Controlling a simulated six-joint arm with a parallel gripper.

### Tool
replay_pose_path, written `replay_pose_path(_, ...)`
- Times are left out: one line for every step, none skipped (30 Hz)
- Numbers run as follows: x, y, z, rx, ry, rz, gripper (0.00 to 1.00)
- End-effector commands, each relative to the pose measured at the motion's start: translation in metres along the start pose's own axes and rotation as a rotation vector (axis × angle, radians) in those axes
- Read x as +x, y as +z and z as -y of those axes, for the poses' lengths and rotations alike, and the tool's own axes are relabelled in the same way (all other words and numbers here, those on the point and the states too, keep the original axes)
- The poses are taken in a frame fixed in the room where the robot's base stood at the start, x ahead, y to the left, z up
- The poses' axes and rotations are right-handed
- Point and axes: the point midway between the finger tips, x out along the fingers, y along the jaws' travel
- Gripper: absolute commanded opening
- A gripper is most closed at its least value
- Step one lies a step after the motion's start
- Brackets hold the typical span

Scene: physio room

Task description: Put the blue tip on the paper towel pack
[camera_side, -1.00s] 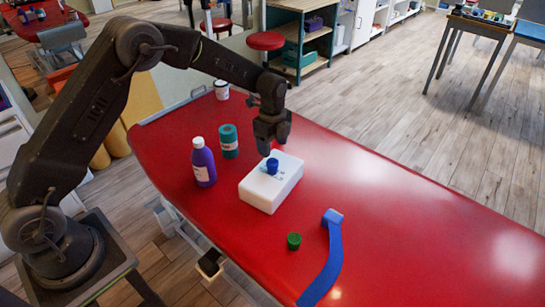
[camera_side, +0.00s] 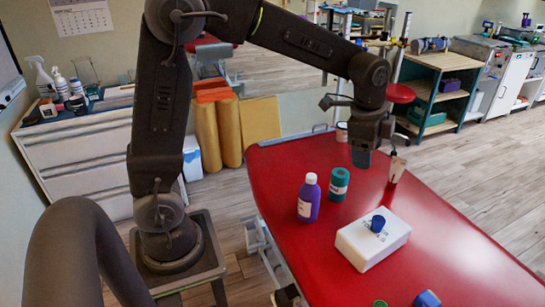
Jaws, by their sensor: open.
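The blue tip (camera_side: 378,223) is a small dark blue cap standing on top of the white paper towel pack (camera_side: 362,247). The pack lies flat on the red treatment table, right of the bottles. My gripper (camera_side: 380,165) is open and empty. It hangs over the far part of the table, above and behind the pack in the picture, clear of the blue tip. Nothing hides the tip.
A purple bottle (camera_side: 308,199) and a teal roll (camera_side: 339,184) stand left of the pack. A green cap (camera_side: 380,303) and blue tape (camera_side: 427,299) show at the bottom edge. The red table (camera_side: 450,240) is clear at right.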

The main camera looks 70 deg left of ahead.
Motion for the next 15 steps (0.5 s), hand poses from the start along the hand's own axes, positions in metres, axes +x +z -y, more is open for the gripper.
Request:
replay_pose_path(-0.02,0.01,-0.014,-0.078,-0.027,-0.02,0.63)
replay_pose_path(-0.029,0.016,-0.023,-0.129,-0.039,-0.03,0.63)
replay_pose_path(-0.04,0.024,-0.034,-0.197,-0.055,-0.045,0.63)
replay_pose_path(-0.047,0.03,-0.043,-0.247,-0.066,-0.057,0.63)
replay_pose_path(-0.053,0.037,-0.052,-0.298,-0.076,-0.069,0.63)
replay_pose_path(-0.061,0.045,-0.064,-0.366,-0.09,-0.087,0.63)
replay_pose_path(-0.066,0.052,-0.073,-0.418,-0.099,-0.101,0.63)
replay_pose_path(-0.07,0.058,-0.083,-0.467,-0.108,-0.116,0.63)
replay_pose_path(-0.075,0.067,-0.095,-0.535,-0.118,-0.136,0.63)
replay_pose_path(-0.077,0.073,-0.104,-0.583,-0.124,-0.151,0.63)
replay_pose_path(-0.079,0.079,-0.113,-0.631,-0.13,-0.166,0.63)
replay_pose_path(-0.08,0.087,-0.124,-0.691,-0.137,-0.185,0.63)
replay_pose_path(-0.081,0.092,-0.132,-0.732,-0.14,-0.199,0.63)
replay_pose_path(-0.081,0.097,-0.139,-0.771,-0.144,-0.212,0.63)
replay_pose_path(-0.08,0.102,-0.147,-0.818,-0.147,-0.229,0.63)
